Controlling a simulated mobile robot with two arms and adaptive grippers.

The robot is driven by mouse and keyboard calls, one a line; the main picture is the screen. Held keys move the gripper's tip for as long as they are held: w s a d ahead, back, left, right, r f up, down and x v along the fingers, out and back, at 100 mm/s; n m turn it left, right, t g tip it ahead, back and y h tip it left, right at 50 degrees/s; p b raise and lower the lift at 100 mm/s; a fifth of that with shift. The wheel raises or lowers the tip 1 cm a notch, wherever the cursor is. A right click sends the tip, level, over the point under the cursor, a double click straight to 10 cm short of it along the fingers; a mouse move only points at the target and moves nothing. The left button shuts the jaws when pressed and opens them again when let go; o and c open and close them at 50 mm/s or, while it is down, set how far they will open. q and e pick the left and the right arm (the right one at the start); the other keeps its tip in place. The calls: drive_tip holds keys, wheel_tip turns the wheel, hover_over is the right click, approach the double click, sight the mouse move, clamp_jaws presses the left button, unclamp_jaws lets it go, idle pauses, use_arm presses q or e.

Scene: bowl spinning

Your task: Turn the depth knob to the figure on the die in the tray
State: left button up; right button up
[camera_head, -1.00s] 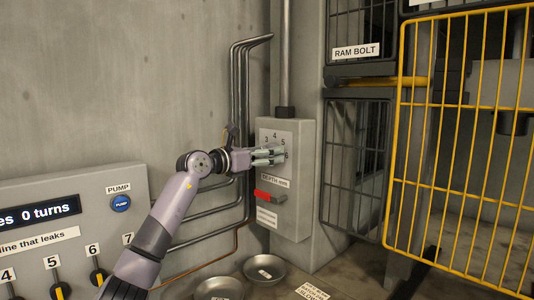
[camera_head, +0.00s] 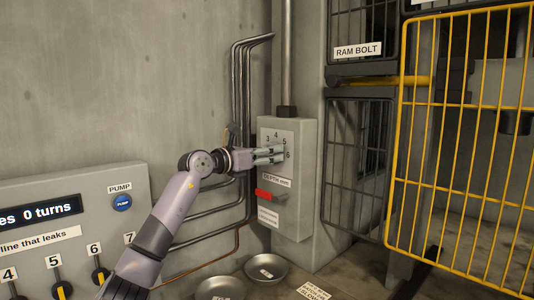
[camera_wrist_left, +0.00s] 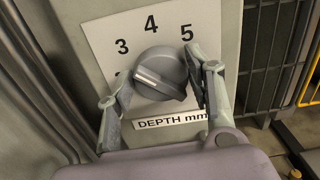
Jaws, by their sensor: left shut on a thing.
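The grey depth knob (camera_wrist_left: 165,70) sits on a white dial plate (camera_wrist_left: 105,35) in the left wrist view. A pale line runs along the knob's lower left side. The figures 3, 4 and 5 show above it, and a DEPTH mm label (camera_wrist_left: 172,121) lies below. My left gripper (camera_wrist_left: 159,78) is shut on the knob, one finger on each side. In the head view the left gripper (camera_head: 282,153) reaches the dial from the left and hides the knob. Two round metal dishes (camera_head: 285,273) stand below; the die cannot be made out. My right gripper is out of view.
The grey control box (camera_head: 308,190) carries a red handle (camera_head: 264,195) under the dial. Pipes (camera_head: 238,90) run on the wall to its left. A yellow barred gate (camera_head: 403,130) stands at the right. A panel with a blue PUMP button (camera_head: 122,203) is at lower left.

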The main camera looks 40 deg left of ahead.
use_arm(q)
drive_tip(key=shift+r, duration=0.1)
drive_tip(key=shift+a+n+p, duration=0.15)
drive_tip(key=shift+n+p, duration=0.7)
drive_tip(key=shift+n, duration=1.3)
drive_tip(key=shift+a+n+p, duration=0.1)
drive_tip(key=shift+n+p, duration=0.7)
drive_tip(key=shift+n, duration=1.35)
drive_tip(key=o, duration=1.1)
